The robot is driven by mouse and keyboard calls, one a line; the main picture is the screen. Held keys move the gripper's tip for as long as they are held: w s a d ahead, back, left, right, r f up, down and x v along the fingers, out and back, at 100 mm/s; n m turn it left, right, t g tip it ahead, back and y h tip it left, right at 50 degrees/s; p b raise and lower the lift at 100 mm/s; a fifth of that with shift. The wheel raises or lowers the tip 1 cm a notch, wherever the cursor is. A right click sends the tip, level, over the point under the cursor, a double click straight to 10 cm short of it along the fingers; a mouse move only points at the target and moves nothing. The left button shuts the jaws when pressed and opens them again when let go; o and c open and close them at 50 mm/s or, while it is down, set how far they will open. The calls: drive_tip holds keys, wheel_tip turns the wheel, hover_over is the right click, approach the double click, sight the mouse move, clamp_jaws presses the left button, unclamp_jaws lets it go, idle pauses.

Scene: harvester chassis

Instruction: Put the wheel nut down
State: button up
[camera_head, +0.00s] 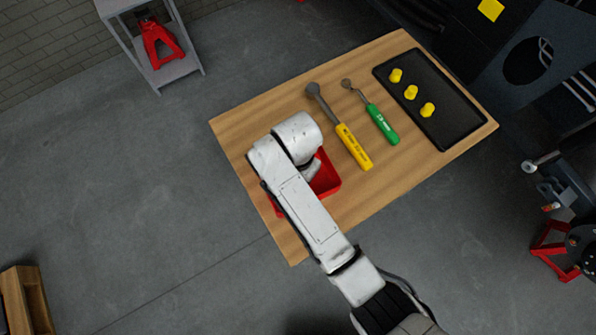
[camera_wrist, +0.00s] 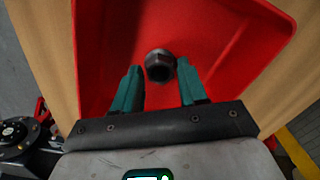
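The wheel nut (camera_wrist: 160,66) is dark metal with a round hole facing the camera. It shows in the wrist view inside the red tray (camera_wrist: 240,20), in line with the gap between my fingertips. My gripper (camera_wrist: 159,68) has two teal fingers spread apart, with a visible gap on both sides of the nut. The nut appears to be at the tray floor, just beyond the fingertips; its exact height is hard to tell. In the head view my arm covers much of the red tray (camera_head: 328,180) and hides the nut and my gripper.
The wooden table (camera_head: 240,122) also holds a yellow-handled tool (camera_head: 352,148), a green-handled tool (camera_head: 382,124) and a black tray (camera_head: 450,115) with three yellow pieces (camera_head: 411,92). The red tray's walls surround my fingers. Dark machinery (camera_head: 540,60) stands beyond the table's right end.

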drive_tip(key=shift+o, duration=1.3)
drive_tip(key=shift+r, duration=0.15)
wheel_tip(320, 180, up, 12)
drive_tip(key=p, duration=0.2)
